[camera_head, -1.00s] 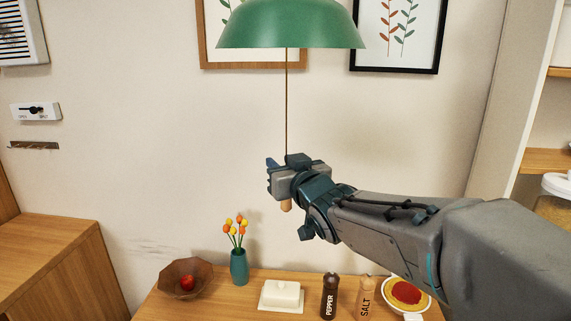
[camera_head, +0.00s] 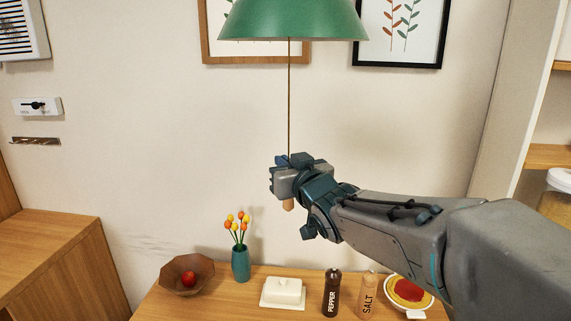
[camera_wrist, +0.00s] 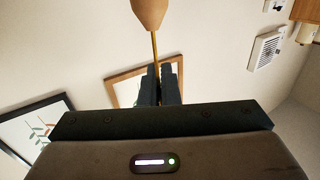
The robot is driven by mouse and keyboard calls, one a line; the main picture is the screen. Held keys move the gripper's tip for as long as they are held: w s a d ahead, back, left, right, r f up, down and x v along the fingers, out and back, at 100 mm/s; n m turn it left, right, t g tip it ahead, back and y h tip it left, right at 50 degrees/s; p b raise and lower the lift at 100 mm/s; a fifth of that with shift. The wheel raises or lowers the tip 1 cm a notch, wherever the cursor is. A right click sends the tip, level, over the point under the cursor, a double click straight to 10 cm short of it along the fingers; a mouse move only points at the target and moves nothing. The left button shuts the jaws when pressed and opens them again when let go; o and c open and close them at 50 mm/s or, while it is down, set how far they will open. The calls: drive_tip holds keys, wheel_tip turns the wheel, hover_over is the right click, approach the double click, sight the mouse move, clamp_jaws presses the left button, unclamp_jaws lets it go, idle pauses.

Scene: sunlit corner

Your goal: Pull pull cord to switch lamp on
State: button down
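The lamp's green shade (camera_head: 293,22) hangs at the top of the head view, its upper part cut off. Its inside is hidden, so I cannot tell if it is lit. The thin pull cord (camera_head: 289,95) runs straight down from the shade to my gripper (camera_head: 284,163). A wooden knob (camera_head: 288,205) shows just below the gripper. In the wrist view, the cord (camera_wrist: 155,45) runs from the knob (camera_wrist: 149,12) in between the two dark fingers of my gripper (camera_wrist: 160,85). The fingers are close together around the cord, apparently shut on it.
Below is a wooden table (camera_head: 222,304) with a bowl (camera_head: 172,283), a flower vase (camera_head: 240,266), a butter dish (camera_head: 283,293), pepper (camera_head: 331,294) and salt (camera_head: 367,296) shakers. Two framed pictures hang on the wall behind. The space around the cord is clear.

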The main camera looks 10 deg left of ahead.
drive_tip(key=shift+f+b, duration=0.5)
drive_tip(key=shift+f, duration=0.1)
drive_tip(key=c, duration=1.6)
unclamp_jaws()
drive_tip(key=shift+r, duration=0.1)
